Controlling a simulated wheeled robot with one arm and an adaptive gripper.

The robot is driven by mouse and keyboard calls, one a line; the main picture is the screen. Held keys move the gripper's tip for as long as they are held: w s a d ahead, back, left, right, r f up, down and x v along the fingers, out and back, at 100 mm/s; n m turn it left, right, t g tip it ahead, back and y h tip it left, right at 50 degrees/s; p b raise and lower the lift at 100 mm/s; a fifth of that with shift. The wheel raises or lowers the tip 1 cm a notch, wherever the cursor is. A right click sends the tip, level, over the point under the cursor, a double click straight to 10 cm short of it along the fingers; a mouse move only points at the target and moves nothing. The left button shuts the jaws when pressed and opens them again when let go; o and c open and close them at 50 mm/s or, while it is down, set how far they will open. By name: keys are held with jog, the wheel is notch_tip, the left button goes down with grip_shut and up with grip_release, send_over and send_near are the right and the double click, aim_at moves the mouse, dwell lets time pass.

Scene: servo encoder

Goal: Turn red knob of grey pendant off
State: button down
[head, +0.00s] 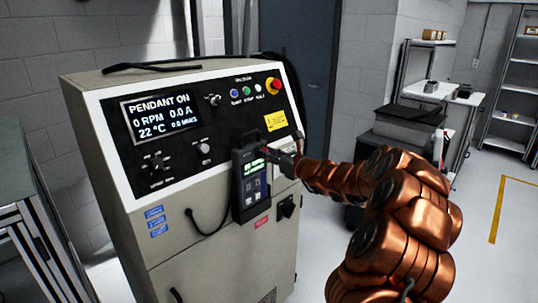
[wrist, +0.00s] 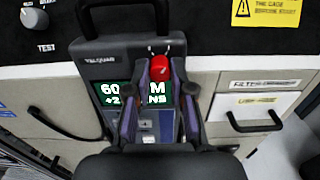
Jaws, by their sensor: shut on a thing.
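The grey pendant (head: 250,187) hangs upright on the front of the control cabinet, with a handle at its top and a cable at its lower left. It fills the middle of the wrist view (wrist: 105,55). Its red knob (wrist: 159,69) sits at the upper right of its face, above a green screen (wrist: 117,94) partly covered by my fingers. My gripper (wrist: 161,82) is shut on the red knob, one finger on each side. In the head view my gripper (head: 274,154) reaches the pendant from the right, and the knob is hard to make out.
The cabinet (head: 220,250) has a display (head: 161,115) reading "PENDANT ON", 0 RPM and 0.0 A. A red button (head: 274,85) and a yellow label (head: 275,121) are above the pendant. A drawer handle (wrist: 255,122) lies to its right. Open floor lies right of my arm.

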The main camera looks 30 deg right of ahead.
jog(key=shift+f+n+b, duration=0.1)
jog(key=shift+n+b, duration=0.2)
jog(key=shift+b, duration=0.3)
jog(key=n+b, duration=1.1)
jog(key=b, duration=0.3)
jog(key=shift+n, duration=0.3)
jog(key=c, duration=1)
grip_release()
